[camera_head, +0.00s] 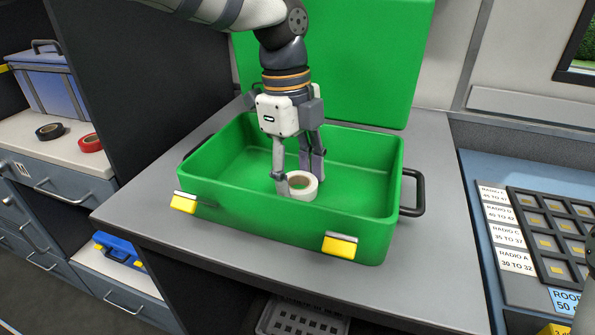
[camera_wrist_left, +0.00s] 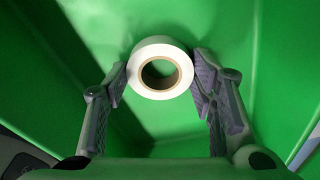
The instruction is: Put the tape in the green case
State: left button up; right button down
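The green case (camera_head: 390,190) stands open on the grey counter, its lid raised at the back. A white roll of tape (camera_head: 298,185) with a brown core is inside the case outline, near the front wall. My left gripper (camera_head: 300,178) reaches down into the case, with one finger on each side of the tape. In the left wrist view the tape (camera_wrist_left: 160,47) sits between the two fingertips (camera_wrist_left: 160,75), which appear to touch it. Green case surfaces surround it. Whether the tape touches the case floor is unclear. My right gripper is not in view.
Black tape (camera_head: 50,131) and red tape (camera_head: 90,143) lie on a side counter by a blue box (camera_head: 60,90). A dark partition (camera_head: 140,90) stands left of the case. A switch panel (camera_head: 550,225) is on the right. Bare grey counter (camera_head: 445,270) lies right of the case.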

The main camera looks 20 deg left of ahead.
aim_at(290, 178)
pick_arm(q)
jog(key=o, duration=0.3)
jog(key=r, duration=0.4)
jog(key=a+r, duration=0.1)
jog(key=r, duration=0.7)
jog(key=shift+w+a+r, duration=0.15)
jog(key=shift+w+a, duration=0.05)
jog(key=shift+w, duration=0.05)
